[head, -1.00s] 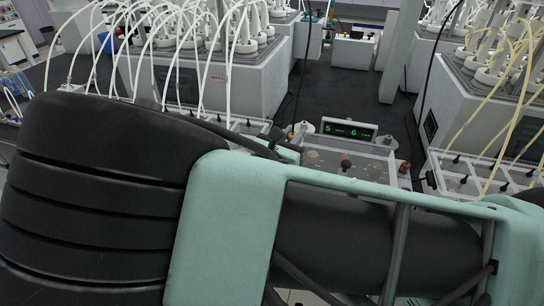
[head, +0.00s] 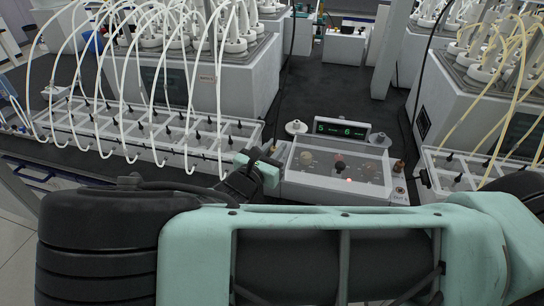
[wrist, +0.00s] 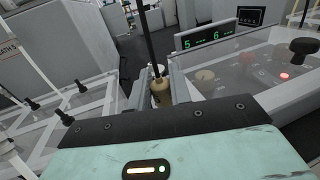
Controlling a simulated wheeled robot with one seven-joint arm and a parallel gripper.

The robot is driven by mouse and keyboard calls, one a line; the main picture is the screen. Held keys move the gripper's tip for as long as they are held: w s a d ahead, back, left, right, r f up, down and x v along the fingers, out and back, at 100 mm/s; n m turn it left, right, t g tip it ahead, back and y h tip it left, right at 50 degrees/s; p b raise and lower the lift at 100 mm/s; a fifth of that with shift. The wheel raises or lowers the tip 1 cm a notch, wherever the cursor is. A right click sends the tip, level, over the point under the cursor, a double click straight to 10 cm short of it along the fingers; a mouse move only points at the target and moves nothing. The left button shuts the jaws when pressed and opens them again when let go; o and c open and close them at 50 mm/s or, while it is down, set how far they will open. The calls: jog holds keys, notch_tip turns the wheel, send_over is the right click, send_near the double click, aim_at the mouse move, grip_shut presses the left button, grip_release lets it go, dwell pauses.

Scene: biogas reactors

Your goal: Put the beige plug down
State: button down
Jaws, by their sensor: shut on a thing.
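The beige plug (wrist: 160,90) is between the two grey fingers of my gripper (wrist: 159,78) in the wrist view, and the gripper is shut on it. The plug looks roughly upright; its lower end is hidden by the gripper body. Whether the plug touches a surface below cannot be told.
The control box carries a green display (head: 342,129), knobs and a lit red lamp. A small brown plug (head: 399,166) stands at its right end. A clear-topped rack with white tubes (head: 150,130) lies to the left, another rack (head: 460,170) to the right. Dark floor lies behind.

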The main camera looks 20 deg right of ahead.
jog(key=shift+f+p, duration=0.6)
jog(key=shift+f, duration=1.3)
jog(key=shift+f, duration=0.1)
jog(key=shift+f, duration=0.15)
jog(key=c, duration=1.3)
grip_release()
